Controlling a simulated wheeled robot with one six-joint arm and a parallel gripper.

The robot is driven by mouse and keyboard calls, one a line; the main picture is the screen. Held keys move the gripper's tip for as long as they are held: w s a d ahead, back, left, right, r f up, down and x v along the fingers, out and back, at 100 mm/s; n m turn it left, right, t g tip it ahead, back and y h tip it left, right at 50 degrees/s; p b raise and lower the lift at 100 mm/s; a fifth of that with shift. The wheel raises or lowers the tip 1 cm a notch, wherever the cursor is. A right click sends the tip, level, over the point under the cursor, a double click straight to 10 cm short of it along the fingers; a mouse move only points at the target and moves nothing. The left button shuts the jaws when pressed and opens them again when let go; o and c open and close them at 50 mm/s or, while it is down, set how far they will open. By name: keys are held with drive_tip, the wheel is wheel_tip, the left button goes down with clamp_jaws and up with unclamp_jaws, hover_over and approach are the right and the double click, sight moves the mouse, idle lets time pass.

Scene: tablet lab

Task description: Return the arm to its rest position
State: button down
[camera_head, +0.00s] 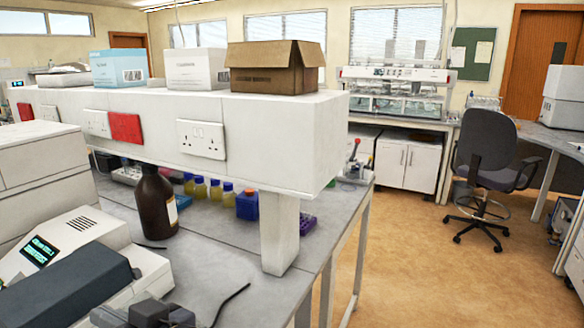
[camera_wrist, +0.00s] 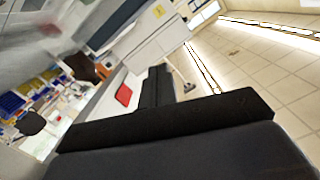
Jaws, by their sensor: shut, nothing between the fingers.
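My gripper (camera_wrist: 158,86) shows in the wrist view as black parts across the middle and bottom of the picture. It is shut, and nothing shows held in it. The wrist view is tilted, with the room lying slanted behind the gripper.
A grey bench (camera_head: 222,240) carries a brown bottle (camera_head: 157,205), small yellow-topped bottles (camera_head: 200,190) and an instrument with a lit display (camera_head: 42,250). A raised white shelf (camera_head: 260,130) holds an open cardboard box (camera_head: 275,68). An office chair (camera_head: 487,150) stands on clear floor at right.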

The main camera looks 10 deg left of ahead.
drive_tip(key=w+d+r+m+p, duration=0.2)
drive_tip(key=w+r+m+p, duration=0.2)
drive_tip(key=w+p, duration=0.4)
drive_tip(key=shift+w+d+r+m+g+y+p, duration=0.25)
drive_tip(key=shift+w+d+m+g+y+p, duration=0.1)
drive_tip(key=shift+m, duration=0.35)
drive_tip(key=shift+f, duration=0.1)
